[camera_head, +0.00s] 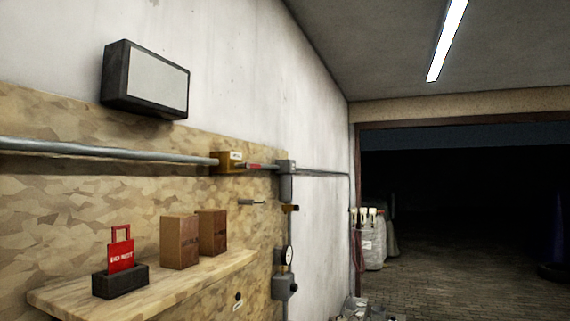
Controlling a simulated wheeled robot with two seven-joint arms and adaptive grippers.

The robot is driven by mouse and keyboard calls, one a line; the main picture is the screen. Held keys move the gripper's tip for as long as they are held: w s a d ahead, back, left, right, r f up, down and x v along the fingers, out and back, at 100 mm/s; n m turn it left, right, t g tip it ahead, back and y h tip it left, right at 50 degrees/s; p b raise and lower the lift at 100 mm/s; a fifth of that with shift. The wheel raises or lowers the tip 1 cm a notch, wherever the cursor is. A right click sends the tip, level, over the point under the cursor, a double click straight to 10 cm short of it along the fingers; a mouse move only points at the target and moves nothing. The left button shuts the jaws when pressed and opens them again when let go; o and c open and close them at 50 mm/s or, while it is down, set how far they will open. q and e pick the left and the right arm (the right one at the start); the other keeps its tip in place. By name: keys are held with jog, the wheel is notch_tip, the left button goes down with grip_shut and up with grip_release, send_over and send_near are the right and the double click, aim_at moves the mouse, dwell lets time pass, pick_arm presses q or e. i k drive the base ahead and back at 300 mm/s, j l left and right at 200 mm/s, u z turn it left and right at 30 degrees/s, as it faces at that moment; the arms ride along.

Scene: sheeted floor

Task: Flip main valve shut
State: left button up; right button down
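A grey metal pipe (110,150) runs along the wall from the left edge. A brass-coloured valve body (226,162) with a small pale label sits on it. A lever with a red grip (254,166) extends right from this body, roughly along the pipe. I take this to be the main valve; the label is too small to read. A second, smaller brass fitting (290,208) sits lower on the vertical pipe run. Neither of my grippers is in view.
A wooden shelf (190,283) below the pipe holds a red tag in a dark base (120,284) and two brown boxes (180,243). A gauge (288,255) and grey box (284,288) stand right of it. A dark wall box (146,80) hangs above. Open paved floor (470,265) lies right.

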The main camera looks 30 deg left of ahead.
aim_at(247, 165)
jog(key=i, duration=1.85)
jog(key=i+u, duration=0.2)
jog(key=u, duration=0.75)
